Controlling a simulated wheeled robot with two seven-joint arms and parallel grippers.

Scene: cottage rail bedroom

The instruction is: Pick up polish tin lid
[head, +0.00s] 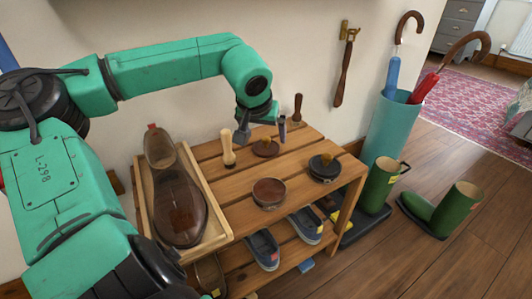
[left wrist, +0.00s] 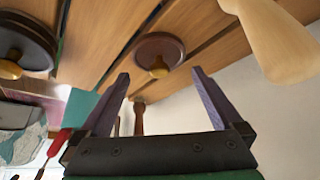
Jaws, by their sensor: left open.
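The polish tin lid (head: 264,149), a reddish-brown disc with a pale wooden knob, lies on the slatted top of the wooden rack. In the left wrist view the lid (left wrist: 160,47) shows beyond my fingertips, roughly centred between them. My left gripper (head: 262,138) is open and empty, its fingers close to the lid; I cannot tell whether they touch the knob. A round brown tin (head: 269,193) stands nearer the front of the rack. A dark round tin or lid with a knob (head: 325,168) sits to its right. My right gripper is not in view.
A pale wooden-handled tool (head: 228,149) stands left of the lid, and a dark-handled one (head: 298,107) behind. A teal umbrella stand (head: 391,130) and green boots (head: 382,185) are on the right.

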